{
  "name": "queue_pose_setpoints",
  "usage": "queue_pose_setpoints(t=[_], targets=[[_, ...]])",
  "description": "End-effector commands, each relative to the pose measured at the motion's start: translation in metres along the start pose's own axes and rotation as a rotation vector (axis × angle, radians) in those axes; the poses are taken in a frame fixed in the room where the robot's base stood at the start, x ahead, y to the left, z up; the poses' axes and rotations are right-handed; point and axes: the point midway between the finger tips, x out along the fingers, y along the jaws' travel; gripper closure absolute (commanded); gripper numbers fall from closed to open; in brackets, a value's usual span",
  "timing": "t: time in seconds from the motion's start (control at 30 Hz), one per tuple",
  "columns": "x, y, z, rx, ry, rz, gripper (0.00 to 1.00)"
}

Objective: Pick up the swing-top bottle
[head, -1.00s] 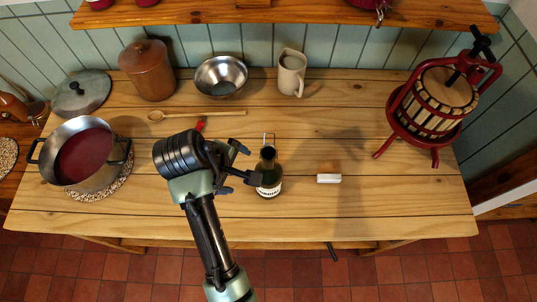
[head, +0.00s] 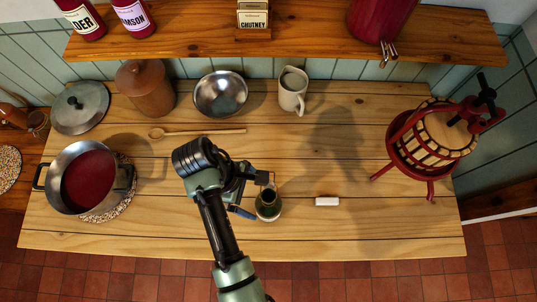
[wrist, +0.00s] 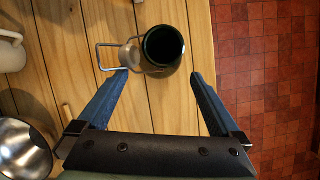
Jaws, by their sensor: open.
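The swing-top bottle (head: 268,206) is dark green glass with a pale label and stands upright on the pine table (head: 340,235). In the wrist view its open mouth (wrist: 163,46) faces the camera, and the wire bail with its pale stopper (wrist: 130,54) hangs off to the left side. My gripper (head: 251,196) is open and empty, just left of the bottle in the head view. In the wrist view its blue fingers (wrist: 160,76) are spread wide, with the bottle ahead of the gap between their tips. I cannot tell whether a finger touches the bail.
A small white block (head: 327,201) lies right of the bottle. A red fruit press (head: 428,140) stands further right. A shelf (head: 320,42) overhangs the back.

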Motion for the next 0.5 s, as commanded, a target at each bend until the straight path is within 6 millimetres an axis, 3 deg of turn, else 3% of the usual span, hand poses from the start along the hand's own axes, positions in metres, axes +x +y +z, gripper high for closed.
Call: queue_pose_setpoints(t=[0.1,0.37,0.5], targets=[[0.016,0.000,0.001,0.000,0.000,-0.001,0.00],[0.037,0.000,0.001,0.001,0.001,0.000,0.00],[0.059,0.000,0.001,0.002,0.000,-0.002,0.00]])
